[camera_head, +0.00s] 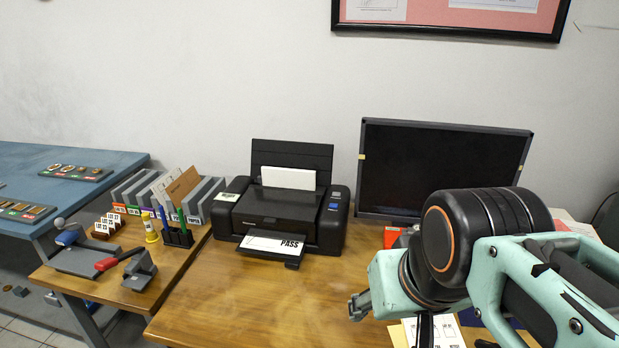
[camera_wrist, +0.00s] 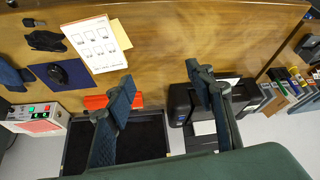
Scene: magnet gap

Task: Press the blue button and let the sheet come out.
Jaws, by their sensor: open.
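A black printer (camera_head: 283,205) stands at the back of the wooden desk, with white paper (camera_head: 288,178) upright in its rear feeder. A small blue patch (camera_head: 334,206), probably the blue button, is on its right top panel. A white sheet marked PASS (camera_head: 270,243) lies on the front output tray. My gripper (camera_head: 358,306) is open and empty, to the right of and nearer than the printer, apart from it.
A dark monitor (camera_head: 442,165) stands right of the printer, behind my arm. A pen holder (camera_head: 177,236), a file rack (camera_head: 201,200) and a stapler-like tool (camera_head: 139,270) are on the left side table. The desk in front of the printer is clear.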

